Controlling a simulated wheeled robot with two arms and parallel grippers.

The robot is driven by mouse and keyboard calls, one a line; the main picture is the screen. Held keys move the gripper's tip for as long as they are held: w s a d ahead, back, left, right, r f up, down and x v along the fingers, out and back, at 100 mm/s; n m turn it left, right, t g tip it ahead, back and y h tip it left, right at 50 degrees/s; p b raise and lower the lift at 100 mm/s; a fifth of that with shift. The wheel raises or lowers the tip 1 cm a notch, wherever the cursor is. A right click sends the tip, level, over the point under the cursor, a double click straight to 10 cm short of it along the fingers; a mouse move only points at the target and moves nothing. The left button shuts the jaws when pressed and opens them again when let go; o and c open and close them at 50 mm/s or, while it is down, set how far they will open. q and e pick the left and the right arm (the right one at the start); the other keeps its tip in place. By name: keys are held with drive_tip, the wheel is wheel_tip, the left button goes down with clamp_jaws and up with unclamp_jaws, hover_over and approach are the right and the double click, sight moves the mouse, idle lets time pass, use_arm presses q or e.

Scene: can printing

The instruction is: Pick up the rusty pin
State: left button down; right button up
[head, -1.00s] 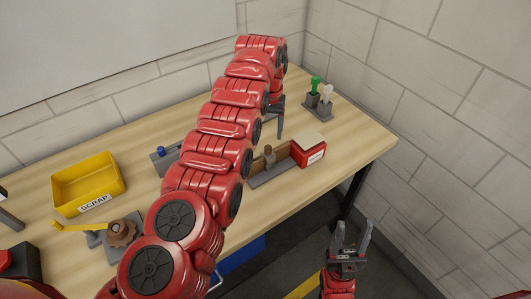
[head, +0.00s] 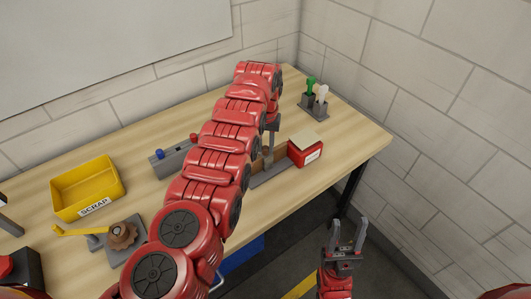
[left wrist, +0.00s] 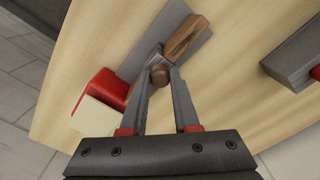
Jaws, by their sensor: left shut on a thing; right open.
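The rusty pin, a brown round-headed piece, shows in the left wrist view (left wrist: 159,75) between the fingers of my left gripper (left wrist: 160,66). The gripper is shut on it. In the head view, my left gripper (head: 268,150) points down over the grey tray (head: 270,176), and its fingers mostly hide the pin. I cannot tell whether the pin touches the tray. My right gripper (head: 346,236) is open and empty, off the table's front edge.
A wooden block (left wrist: 186,37) lies by the pin. A red box with a cream top (head: 305,152) stands right of the tray. A grey block with blue and red knobs (head: 174,163), a yellow scrap bin (head: 122,188) and a green-and-white-handled stand (head: 315,106) share the table.

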idle(0.4)
use_arm(q)
drive_tip(key=shift+d+r, duration=0.1)
drive_tip(key=shift+r, duration=0.2)
wheel_tip(320, 180, up, 4)
drive_tip(key=shift+f+b, duration=0.25)
drive_tip(key=shift+b, duration=0.75)
wheel_tip(320, 180, up, 13)
drive_tip(key=p, duration=1.2)
drive_tip(key=shift+r, duration=0.2)
